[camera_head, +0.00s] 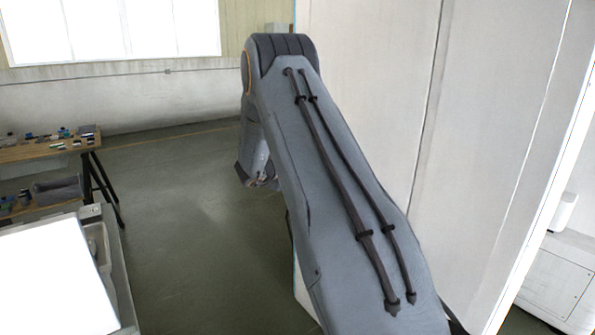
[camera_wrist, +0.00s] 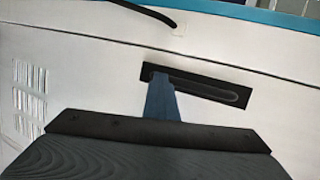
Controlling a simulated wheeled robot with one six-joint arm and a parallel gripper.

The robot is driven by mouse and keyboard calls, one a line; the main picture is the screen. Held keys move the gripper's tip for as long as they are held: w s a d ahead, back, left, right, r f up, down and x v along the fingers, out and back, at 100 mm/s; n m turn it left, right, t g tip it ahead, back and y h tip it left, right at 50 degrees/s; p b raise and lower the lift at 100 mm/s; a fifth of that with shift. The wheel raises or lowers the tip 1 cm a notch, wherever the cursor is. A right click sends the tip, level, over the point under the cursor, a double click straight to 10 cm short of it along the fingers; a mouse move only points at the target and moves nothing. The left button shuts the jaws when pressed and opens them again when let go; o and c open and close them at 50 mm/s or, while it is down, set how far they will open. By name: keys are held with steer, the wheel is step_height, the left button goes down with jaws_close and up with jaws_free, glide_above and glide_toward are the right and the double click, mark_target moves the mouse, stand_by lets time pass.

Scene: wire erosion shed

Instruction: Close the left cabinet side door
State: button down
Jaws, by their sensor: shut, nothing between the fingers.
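A pale, tall panel (camera_head: 370,80) with vertical seams fills the right of the head view. I cannot tell for sure whether it is the left cabinet side door. In the wrist view a white panel (camera_wrist: 85,75) carries a black recessed handle (camera_wrist: 215,91). My gripper (camera_wrist: 161,78) is shut and empty, its narrow fingers reaching over the left end of the handle. I cannot tell whether they touch it. In the head view my arm crosses in front of the tall panel, and the fingertips do not show clearly.
A vent grille (camera_wrist: 28,95) is at the left of the wrist view, and a black cable (camera_wrist: 150,12) runs along the top. A wooden workbench (camera_head: 30,152) with small items stands at the far left. The green-grey floor (camera_head: 180,200) between bench and arm is clear.

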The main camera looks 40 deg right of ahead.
steer(key=shift+d+r, duration=0.2)
steer(key=shift+r, duration=0.1)
steer(key=w+a+f+b+v, duration=0.1)
steer(key=f+v, duration=0.1)
steer(key=v, duration=1.2)
steer(key=shift+w+r, duration=0.1)
